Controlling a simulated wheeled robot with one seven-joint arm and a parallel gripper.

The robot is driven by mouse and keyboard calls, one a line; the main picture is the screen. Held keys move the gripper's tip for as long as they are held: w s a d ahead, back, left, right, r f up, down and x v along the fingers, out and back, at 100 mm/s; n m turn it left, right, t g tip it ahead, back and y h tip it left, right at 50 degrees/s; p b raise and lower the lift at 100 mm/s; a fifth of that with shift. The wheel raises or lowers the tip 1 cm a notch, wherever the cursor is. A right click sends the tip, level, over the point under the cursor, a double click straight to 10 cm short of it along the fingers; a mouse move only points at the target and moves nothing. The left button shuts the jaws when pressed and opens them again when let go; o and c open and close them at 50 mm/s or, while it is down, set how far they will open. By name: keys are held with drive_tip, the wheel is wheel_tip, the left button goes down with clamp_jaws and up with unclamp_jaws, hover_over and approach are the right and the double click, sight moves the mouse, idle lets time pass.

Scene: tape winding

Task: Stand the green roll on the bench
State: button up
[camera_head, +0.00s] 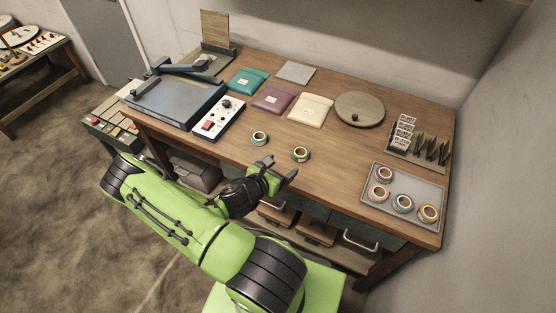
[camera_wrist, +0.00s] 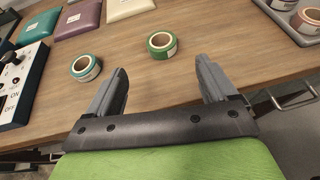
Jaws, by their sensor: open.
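The green roll (camera_head: 301,154) lies flat on the bench (camera_head: 330,185) near its front edge, hole facing up. In the wrist view the green roll (camera_wrist: 153,48) is beyond the fingertips, roughly centred between them, with a pale label on its side. My gripper (camera_head: 279,167) is at the bench's front edge, just in front of the green roll and apart from it. In the wrist view my gripper (camera_wrist: 162,68) is open and empty.
A teal roll (camera_head: 260,139) lies left of the green roll. A grey tray (camera_head: 408,176) with several rolls is at the right. A control box (camera_head: 219,118), soft pouches (camera_head: 273,98) and a round disc (camera_head: 360,109) stand further back. Bench right of the green roll is clear.

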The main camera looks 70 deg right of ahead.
drive_tip(key=shift+f, duration=0.1)
drive_tip(key=w+a+r+m+t+y, duration=0.2)
drive_tip(key=w+a+r+m+y, duration=0.2)
drive_tip(key=w+a+r+m, duration=0.35)
drive_tip(key=w+a+r+m+t+y, duration=0.2)
drive_tip(key=w+a+r+m+y, duration=0.25)
drive_tip(key=a+m, duration=0.5)
drive_tip(key=s+a+r+t+y, duration=0.2)
drive_tip(key=s+a+r, duration=0.1)
drive_tip(key=a+r, duration=0.4)
drive_tip(key=s+a+r+n+t+y, duration=0.1)
drive_tip(key=s+a+r+t+y, duration=0.1)
drive_tip(key=a+r, duration=0.6)
drive_tip(key=shift+s+a+n+t+y, duration=0.3)
drive_tip(key=shift+s+a+y, duration=0.05)
drive_tip(key=shift+s+a, duration=0.6)
drive_tip(key=shift+r, duration=0.1)
